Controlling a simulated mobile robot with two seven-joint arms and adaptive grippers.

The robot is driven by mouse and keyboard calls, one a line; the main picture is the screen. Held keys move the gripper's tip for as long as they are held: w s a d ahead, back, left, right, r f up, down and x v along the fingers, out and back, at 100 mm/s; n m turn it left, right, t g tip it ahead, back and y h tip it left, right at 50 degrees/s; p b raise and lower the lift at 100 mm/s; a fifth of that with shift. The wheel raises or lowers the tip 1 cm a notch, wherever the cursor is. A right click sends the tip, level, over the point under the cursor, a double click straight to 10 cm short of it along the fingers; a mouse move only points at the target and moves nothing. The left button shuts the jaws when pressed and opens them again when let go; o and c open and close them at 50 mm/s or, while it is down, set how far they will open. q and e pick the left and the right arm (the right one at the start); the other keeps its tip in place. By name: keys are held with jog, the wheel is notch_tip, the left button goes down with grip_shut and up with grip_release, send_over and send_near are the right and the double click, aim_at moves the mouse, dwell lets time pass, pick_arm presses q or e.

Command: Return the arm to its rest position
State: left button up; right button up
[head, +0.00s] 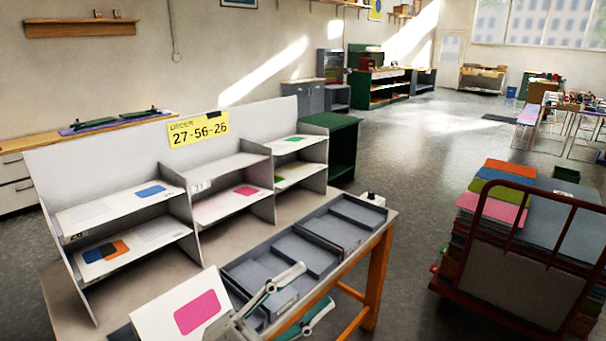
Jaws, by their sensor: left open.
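My left gripper (317,287) is at the bottom centre, over the front of the collage table (386,246). Its two pale fingers with green pads are spread apart, with nothing seen between them. A white card with a pink rounded patch (199,313) is just left of the gripper, near the table's front; its lower part is cut off by the frame. I cannot tell whether it lies flat or leans. My right gripper is not in view.
Grey trays (279,257) line the table's front edge. Behind is a grey shelf rack (192,212) with coloured cards and a yellow order sign (198,130) reading 27-56-26. A red-framed cart (503,285) of coloured sheets stands right. Floor between is clear.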

pick_arm(q)
jog(key=w+a+f+n+t+y, duration=0.1)
jog(key=a+f+n+t+y, duration=0.1)
jog(key=a+f+n+y, duration=0.4)
jog(key=w+a+f+n+t+y, duration=0.1)
jog(key=a+f+n+t+y, duration=0.2)
jog(key=f, duration=0.5)
jog(key=w+a+f+n+t+y, duration=0.1)
jog(key=a+f+n+y, duration=0.25)
jog(key=f+n, duration=0.25)
jog(key=s+a+f+n+g+y, duration=0.2)
jog(key=s+a+f+g, duration=0.1)
jog(key=s+f, duration=0.4)
jog(key=s+a+f+n+g+y, duration=0.3)
jog(key=s+a+f, duration=0.2)
jog(key=f, duration=0.8)
jog(key=shift+s+f+n+y, duration=0.3)
jog(key=shift+s+f+y, duration=0.05)
jog(key=shift+s, duration=0.6)
jog(key=shift+c, duration=0.5)
jog(key=c, duration=0.4)
jog(key=shift+w+d, duration=0.15)
